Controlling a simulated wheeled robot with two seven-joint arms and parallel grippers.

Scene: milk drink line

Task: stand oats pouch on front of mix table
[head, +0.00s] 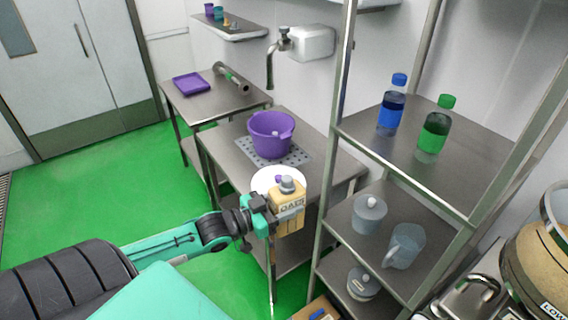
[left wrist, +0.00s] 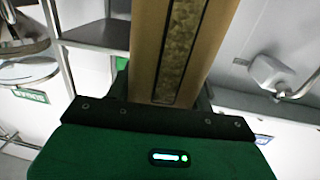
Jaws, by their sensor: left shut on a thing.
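The oats pouch (head: 290,212) is tan with a grey cap and a label reading OATS. My left gripper (head: 262,214) is shut on it from the left and holds it upright at the near end of the steel mix table (head: 228,155). From this angle I cannot tell whether its base touches anything. In the left wrist view the pouch (left wrist: 182,50) fills the middle, with a clear strip showing the oats. The pouch partly hides a white round plate (head: 265,178) on the table. My right gripper is out of view.
A purple bowl (head: 268,138) stands on a perforated grey mat (head: 296,157) behind the plate. A steel shelf rack (head: 345,125) rises close on the right, with blue (head: 391,108) and green (head: 434,135) bottles. A side table with a purple tray (head: 191,84) is farther back.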

